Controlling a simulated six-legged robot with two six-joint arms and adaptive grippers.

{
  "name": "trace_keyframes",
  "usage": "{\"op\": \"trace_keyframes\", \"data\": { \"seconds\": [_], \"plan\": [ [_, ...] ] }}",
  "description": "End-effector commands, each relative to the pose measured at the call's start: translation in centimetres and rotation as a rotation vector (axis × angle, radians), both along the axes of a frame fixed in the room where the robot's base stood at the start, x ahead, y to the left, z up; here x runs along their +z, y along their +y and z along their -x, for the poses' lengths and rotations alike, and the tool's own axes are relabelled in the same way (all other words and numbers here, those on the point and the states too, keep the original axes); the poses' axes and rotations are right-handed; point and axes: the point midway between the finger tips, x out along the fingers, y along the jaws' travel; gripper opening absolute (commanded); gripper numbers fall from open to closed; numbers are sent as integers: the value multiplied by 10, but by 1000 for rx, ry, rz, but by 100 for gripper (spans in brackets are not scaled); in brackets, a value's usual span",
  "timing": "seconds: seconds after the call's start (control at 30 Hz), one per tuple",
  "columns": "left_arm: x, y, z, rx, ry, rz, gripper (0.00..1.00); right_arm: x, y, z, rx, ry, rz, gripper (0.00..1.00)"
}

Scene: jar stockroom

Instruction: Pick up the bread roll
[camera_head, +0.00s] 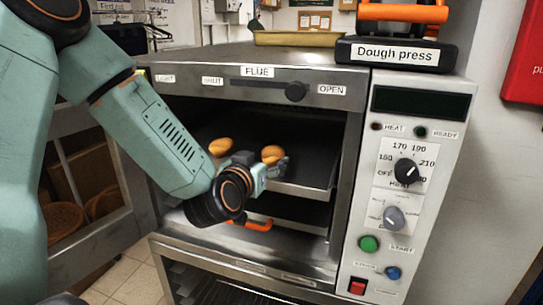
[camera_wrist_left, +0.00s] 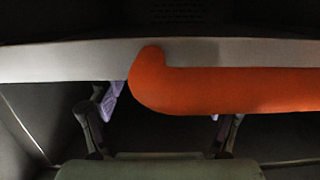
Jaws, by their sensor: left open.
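Two golden-brown bread rolls show inside the oven in the head view: a left one (camera_head: 220,147) and a right one (camera_head: 272,154). They rest on a dark tray (camera_head: 308,188). My left gripper (camera_head: 277,168) reaches into the oven mouth, near the right roll and partly overlapping it in the picture. It is open, and nothing shows held in it. In the left wrist view its two fingers (camera_wrist_left: 163,115) stand apart below an orange handle (camera_wrist_left: 230,90) and a grey metal edge (camera_wrist_left: 60,62). No roll shows there. My right gripper is not in view.
The oven door (camera_head: 100,235) stands open at the left. An orange handle (camera_head: 252,224) sits low at the oven mouth, below my wrist. The control panel (camera_head: 405,190) borders the opening on the right. The dough press (camera_head: 395,52) stands on top.

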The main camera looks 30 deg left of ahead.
Motion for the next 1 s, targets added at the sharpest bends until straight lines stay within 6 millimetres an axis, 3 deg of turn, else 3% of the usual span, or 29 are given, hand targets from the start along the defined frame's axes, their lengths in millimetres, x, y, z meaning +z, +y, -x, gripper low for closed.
{"op": "trace_keyframes", "data": {
  "seconds": [0.23, 0.57, 1.0],
  "plan": [
    [-2, 6, -32, -3, 1, -2, 78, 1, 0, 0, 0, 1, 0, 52],
    [-2, 7, -37, -3, 0, -1, 77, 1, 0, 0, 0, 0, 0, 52],
    [-2, 7, -37, -3, 1, 0, 39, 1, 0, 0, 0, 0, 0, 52]
  ]
}}
